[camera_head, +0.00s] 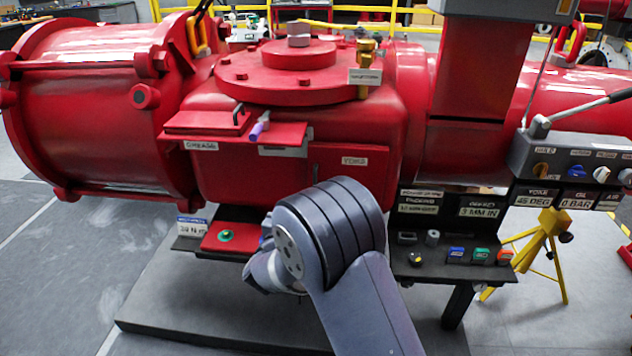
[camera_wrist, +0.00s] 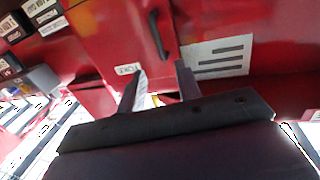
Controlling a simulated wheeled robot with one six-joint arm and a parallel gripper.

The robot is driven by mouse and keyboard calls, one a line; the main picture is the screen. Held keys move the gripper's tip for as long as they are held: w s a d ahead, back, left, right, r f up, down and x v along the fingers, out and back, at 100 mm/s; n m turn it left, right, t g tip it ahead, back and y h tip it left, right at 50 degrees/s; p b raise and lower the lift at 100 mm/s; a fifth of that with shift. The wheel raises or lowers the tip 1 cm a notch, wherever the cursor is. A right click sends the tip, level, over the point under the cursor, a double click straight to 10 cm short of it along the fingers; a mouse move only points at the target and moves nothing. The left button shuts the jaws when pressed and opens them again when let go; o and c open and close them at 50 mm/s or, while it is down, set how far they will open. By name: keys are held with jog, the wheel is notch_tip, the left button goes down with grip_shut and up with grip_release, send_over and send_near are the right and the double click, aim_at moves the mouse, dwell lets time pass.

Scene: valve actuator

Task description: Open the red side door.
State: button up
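The head view hides my fingers behind my arm.
A white slotted plate (camera_wrist: 218,57) is beside the handle in the wrist view. A red ledge with a green button (camera_head: 225,236) sticks out at lower left. A dark control shelf (camera_head: 450,262) with several switches is at right.

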aim_at(314, 182)
jog(key=p+x, duration=0.1)
jog(key=x, duration=0.9)
jog(key=shift+w+d, duration=0.15)
jog(key=shift+w, duration=0.1)
jog(key=shift+c, duration=0.4)
grip_shut()
